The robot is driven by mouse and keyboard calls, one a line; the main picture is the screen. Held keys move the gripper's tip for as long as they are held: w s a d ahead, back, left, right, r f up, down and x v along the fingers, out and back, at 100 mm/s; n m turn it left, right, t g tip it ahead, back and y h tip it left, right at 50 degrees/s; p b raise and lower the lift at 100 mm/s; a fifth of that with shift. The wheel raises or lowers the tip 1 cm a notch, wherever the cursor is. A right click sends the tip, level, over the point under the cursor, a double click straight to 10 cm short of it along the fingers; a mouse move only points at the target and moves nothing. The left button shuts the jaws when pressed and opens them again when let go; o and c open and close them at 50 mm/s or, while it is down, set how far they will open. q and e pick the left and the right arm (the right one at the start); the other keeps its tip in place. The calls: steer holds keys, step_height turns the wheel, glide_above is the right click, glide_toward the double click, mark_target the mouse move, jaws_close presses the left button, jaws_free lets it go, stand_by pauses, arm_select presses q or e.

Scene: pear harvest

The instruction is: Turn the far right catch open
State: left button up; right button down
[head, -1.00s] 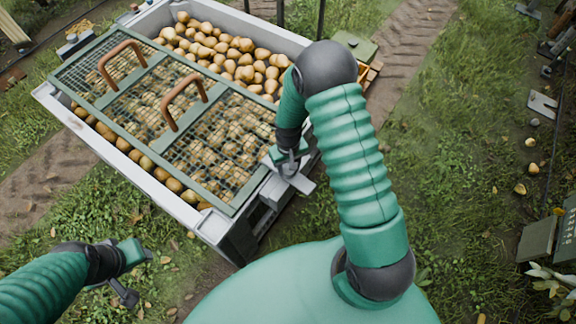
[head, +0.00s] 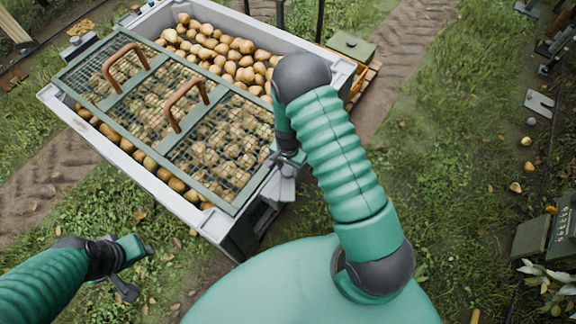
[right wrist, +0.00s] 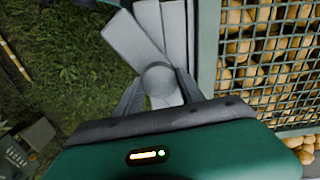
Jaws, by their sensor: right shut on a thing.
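A pale grey catch (head: 286,188) sits on the crate's rim at the right end of the mesh lid (head: 236,206). The right wrist view shows its round pivot (right wrist: 158,78) and a flat lever (right wrist: 127,42) turned at an angle from a second flat grey piece behind it. My right gripper (head: 287,160) is shut on the catch, one finger on each side just below the pivot in the right wrist view (right wrist: 160,95). The gripper partly hides the catch in the head view. My left gripper (head: 134,268) is open and empty above the grass, apart from the crate.
The grey crate (head: 140,172) is full of pears (head: 222,55). The green-framed lid has two brown handles (head: 186,103) and covers the front part. A green box (head: 352,46) stands behind the crate. Grass to the right is mostly open, with a few fallen pears.

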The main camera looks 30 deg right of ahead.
mark_target(288, 169)
steer(key=m+p, duration=0.1)
steer(key=m, duration=0.2)
steer(key=shift+r, duration=0.1)
steer(key=shift+m+p, duration=0.6)
steer(key=shift+m, duration=1.1)
steer(key=c, duration=0.7)
jaws_free()
step_height(288, 169, up, 17)
steer(key=shift+f+p, duration=0.2)
steer(key=shift+p, duration=0.9)
steer(key=shift+w, duration=0.1)
